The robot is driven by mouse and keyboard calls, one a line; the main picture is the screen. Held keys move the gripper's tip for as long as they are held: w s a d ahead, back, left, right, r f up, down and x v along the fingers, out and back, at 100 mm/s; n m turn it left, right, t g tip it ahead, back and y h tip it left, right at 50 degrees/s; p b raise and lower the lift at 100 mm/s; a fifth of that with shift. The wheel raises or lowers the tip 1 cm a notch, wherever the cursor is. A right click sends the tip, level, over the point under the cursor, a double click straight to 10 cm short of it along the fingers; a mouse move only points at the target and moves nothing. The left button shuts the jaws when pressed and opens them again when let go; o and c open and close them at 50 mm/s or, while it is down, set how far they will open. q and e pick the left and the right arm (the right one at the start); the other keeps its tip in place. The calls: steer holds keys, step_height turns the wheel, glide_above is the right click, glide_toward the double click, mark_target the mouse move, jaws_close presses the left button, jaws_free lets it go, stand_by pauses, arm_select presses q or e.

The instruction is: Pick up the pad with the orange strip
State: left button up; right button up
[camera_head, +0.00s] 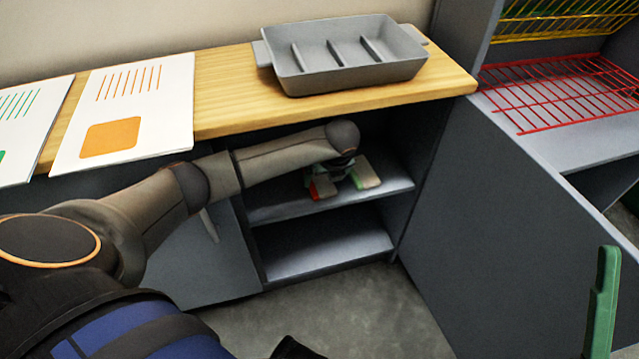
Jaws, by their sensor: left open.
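Two small pads lie close together on the upper shelf of the open grey cabinet. The left one (325,188) shows a red-orange edge; I take it for the pad with the orange strip. The right one (366,174) is pale with a green edge. My left gripper (342,172) reaches into the cabinet and is open, pointing down just above and between the pads. The wrist and fingers hide part of both pads, and I cannot tell whether the fingers touch either. My right gripper is not in view.
A grey divided tray (340,62) stands on the wooden top (225,90). A sheet with an orange square (145,85) and one with green marks (22,120) lie left. The lower shelf (325,252) is empty. A red rack (555,90) and green upright object (603,300) are right.

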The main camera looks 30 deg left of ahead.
mark_target(322, 185)
arm_select(q)
steer(key=b+x, duration=0.2)
steer(key=x, duration=0.3)
steer(key=shift+w+a, duration=0.1)
steer(key=shift+c, duration=0.2)
steer(key=c, duration=1.2)
